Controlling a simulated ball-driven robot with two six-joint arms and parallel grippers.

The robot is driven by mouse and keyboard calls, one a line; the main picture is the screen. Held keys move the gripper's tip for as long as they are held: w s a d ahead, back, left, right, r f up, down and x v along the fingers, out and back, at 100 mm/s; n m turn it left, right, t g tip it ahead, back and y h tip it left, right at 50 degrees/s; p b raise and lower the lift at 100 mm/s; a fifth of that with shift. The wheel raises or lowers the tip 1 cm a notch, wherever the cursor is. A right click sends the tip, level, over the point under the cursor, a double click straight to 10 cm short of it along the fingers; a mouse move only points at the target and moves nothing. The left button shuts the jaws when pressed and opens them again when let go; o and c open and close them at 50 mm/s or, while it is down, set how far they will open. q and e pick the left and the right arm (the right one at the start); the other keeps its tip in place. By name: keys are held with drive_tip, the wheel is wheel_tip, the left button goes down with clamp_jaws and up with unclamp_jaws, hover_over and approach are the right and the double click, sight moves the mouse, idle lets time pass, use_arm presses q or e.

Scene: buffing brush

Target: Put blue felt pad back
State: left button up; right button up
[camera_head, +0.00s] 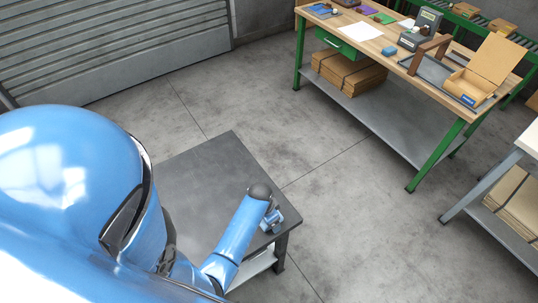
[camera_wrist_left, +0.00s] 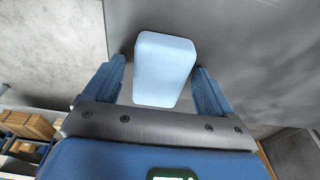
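A light blue block-shaped pad (camera_wrist_left: 166,68) with rounded edges shows in the left wrist view, between the two fingers of my left gripper (camera_wrist_left: 155,92). Gaps show on both sides of the pad, so the fingers look open around it and not closed on it. A dark grey tabletop (camera_wrist_left: 240,50) lies behind it. In the head view my left gripper (camera_head: 272,218) is low over the right corner of the dark grey table (camera_head: 200,175); the pad cannot be made out there. My right gripper is not in view.
A workbench (camera_head: 375,43) at upper right holds a blue object (camera_head: 389,51), a white sheet (camera_head: 360,31), coloured flat pieces, a grey machine (camera_head: 420,30) and an open cardboard box (camera_head: 470,88). Cardboard stacks (camera_head: 348,72) sit below. Open concrete floor (camera_head: 345,190) lies between the tables.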

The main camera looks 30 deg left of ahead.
use_arm(q)
drive_tip(key=shift+r, duration=0.1)
wheel_tip(320, 180, up, 12)
drive_tip(key=s+f, duration=0.1)
drive_tip(key=s, duration=0.1)
drive_tip(key=s+d+r+n+t, duration=0.2)
drive_tip(key=s+r+t, duration=0.4)
drive_tip(key=r+t, duration=0.2)
drive_tip(key=s+d+r+n+t, duration=0.2)
drive_tip(key=s+d+r+t, duration=0.1)
drive_tip(key=s+r+t, duration=0.3)
wheel_tip(320, 180, up, 4)
drive_tip(key=shift+f+n+t+y, duration=0.25)
drive_tip(key=shift+n+t+y, duration=0.05)
drive_tip(key=shift+t, duration=0.8)
